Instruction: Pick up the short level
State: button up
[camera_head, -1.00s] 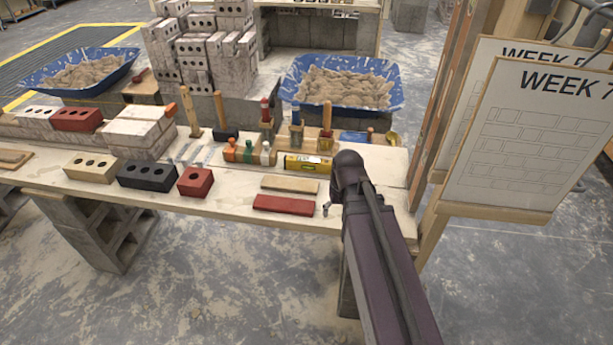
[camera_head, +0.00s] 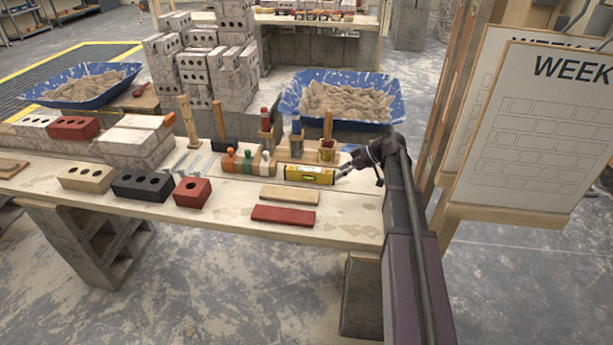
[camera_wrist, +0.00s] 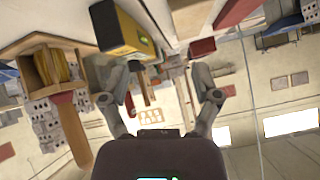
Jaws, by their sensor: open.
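The short level (camera_head: 308,174) is a small yellow bar with a dark label, lying on the wooden bench behind the tan and red strips. My gripper (camera_head: 343,172) is at the right end of the level in the head view. In the wrist view my gripper (camera_wrist: 160,97) has its two fingers spread wide with nothing held between them. The level appears close to the left finger; I cannot tell whether they touch.
A tan strip (camera_head: 289,194) and a red strip (camera_head: 283,214) lie in front of the level. A blue mortar tub (camera_head: 290,105) is behind. A sign board (camera_head: 530,130) stands right of my arm.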

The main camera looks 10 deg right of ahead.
aim_at(326, 170)
jog(key=w+d+r+n+t+y, duration=0.1)
jog(key=w+d+r+n+y, duration=0.1)
jog(key=w+d+r, duration=0.1)
jog(key=shift+w+d+n, duration=0.35)
jog(key=shift+w+n, duration=0.05)
jog(key=shift+w, duration=0.1)
jog(key=b+x, duration=0.4)
jog(key=x, duration=0.3)
jog(key=shift+w+a+f, duration=0.1)
jog(key=shift+a+f, duration=0.1)
jog(key=shift+w+a+f, duration=0.15)
jog(key=shift+a, duration=0.4)
